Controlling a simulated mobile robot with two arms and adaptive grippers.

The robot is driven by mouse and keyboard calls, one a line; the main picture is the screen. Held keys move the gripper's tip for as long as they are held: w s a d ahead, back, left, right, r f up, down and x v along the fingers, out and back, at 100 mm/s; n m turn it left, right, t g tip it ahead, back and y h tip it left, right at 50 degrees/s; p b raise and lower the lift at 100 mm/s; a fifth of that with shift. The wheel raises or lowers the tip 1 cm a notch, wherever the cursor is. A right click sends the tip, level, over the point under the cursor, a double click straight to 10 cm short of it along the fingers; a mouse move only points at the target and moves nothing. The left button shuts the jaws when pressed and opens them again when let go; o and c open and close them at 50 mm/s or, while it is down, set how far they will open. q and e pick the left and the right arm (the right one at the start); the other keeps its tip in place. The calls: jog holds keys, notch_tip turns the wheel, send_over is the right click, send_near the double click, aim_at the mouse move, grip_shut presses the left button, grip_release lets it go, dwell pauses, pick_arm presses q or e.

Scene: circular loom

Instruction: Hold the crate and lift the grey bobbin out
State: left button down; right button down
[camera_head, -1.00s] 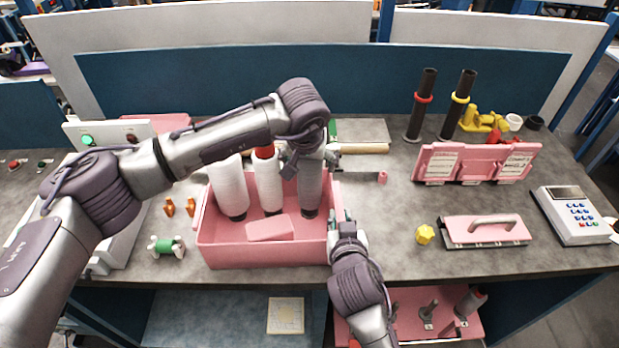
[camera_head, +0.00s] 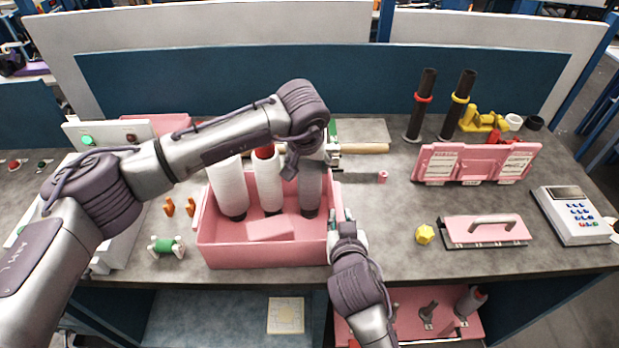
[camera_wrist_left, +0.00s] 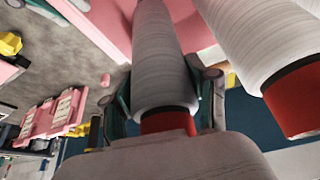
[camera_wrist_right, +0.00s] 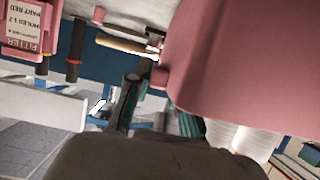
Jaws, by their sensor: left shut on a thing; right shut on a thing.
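The pink crate (camera_head: 265,255) stands on the grey table and holds two white bobbins (camera_head: 231,190) (camera_head: 268,186) and the grey bobbin (camera_head: 310,192). The grey bobbin stands upright at the crate's right end. My left gripper (camera_head: 312,158) is shut around the grey bobbin's upper part; in the left wrist view its fingers lie on both sides of the grey bobbin (camera_wrist_left: 160,65). My right gripper (camera_head: 343,222) is shut on the crate's right wall. In the right wrist view the crate (camera_wrist_right: 240,60) fills the upper right, with its rim at the fingers.
To the right are a yellow knob (camera_head: 424,234), a pink plate with a handle (camera_head: 485,231) and a keypad box (camera_head: 573,214). A green spool (camera_head: 167,246) lies left of the crate.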

pick_arm(q)
jog(key=shift+r, duration=5.05)
notch_tip(320, 180, up, 8)
pick_arm(e)
jog(key=c, duration=0.9)
grip_release()
jog(key=shift+c, duration=0.2)
jog(key=shift+s, duration=0.1)
